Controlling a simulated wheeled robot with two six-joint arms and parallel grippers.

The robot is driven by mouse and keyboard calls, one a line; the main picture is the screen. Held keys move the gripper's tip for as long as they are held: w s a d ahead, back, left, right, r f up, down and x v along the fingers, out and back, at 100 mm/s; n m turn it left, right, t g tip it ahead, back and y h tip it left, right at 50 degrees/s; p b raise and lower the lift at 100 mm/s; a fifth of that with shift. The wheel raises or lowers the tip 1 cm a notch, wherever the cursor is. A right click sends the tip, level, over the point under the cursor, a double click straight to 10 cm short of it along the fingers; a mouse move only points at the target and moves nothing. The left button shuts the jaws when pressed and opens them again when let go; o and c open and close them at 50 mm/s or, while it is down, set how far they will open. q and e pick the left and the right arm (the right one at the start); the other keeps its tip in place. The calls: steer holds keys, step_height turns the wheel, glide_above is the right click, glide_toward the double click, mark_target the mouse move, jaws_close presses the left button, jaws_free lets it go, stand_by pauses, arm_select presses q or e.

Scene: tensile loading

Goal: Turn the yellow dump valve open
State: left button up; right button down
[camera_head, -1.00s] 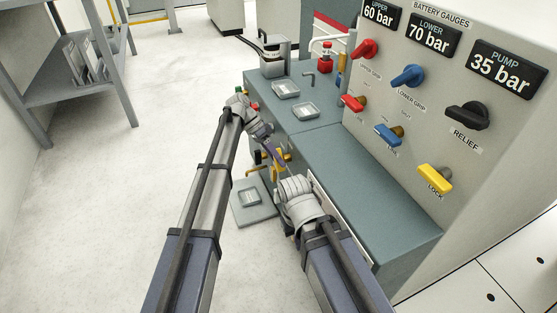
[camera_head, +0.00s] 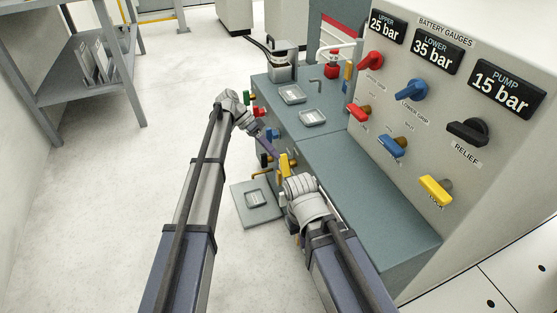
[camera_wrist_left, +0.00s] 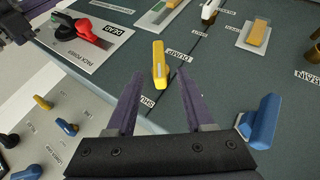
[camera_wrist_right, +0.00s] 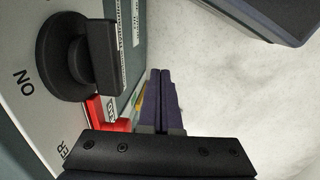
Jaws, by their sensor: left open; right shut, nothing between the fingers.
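The yellow dump valve handle (camera_wrist_left: 158,65) stands on the dark bench face in the left wrist view, with a dump label beside it and another label near its lower end. It also shows in the head view (camera_head: 284,165), partly behind my right wrist. My left gripper (camera_wrist_left: 158,85) is open; its fingers point at the handle from either side of its line, apart from it. It also shows in the head view (camera_head: 274,150). My right gripper (camera_wrist_right: 162,75) is shut and empty beside the bench, near a black knob (camera_wrist_right: 85,55). Its fingers are hidden in the head view.
A blue handle (camera_wrist_left: 262,120) stands right of my left fingers. A red-and-black switch (camera_wrist_left: 85,35) is at upper left. The gauge panel (camera_head: 520,150) carries several coloured valves, including a yellow lock handle (camera_head: 435,190). The floor at left (camera_head: 100,210) is clear.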

mark_target(284, 165)
arm_select(q)
steer(key=shift+s+a+f+n+t+h+b, duration=1.3)
steer(key=shift+t+h+b, duration=1.65)
steer(key=shift+b, duration=1.7)
steer(key=shift+n, duration=0.3)
steer(key=shift+r+b+x, duration=0.2)
steer(key=shift+b+x, duration=1)
steer(key=shift+x, duration=2.45)
steer(key=shift+s, duration=0.15)
jaws_close()
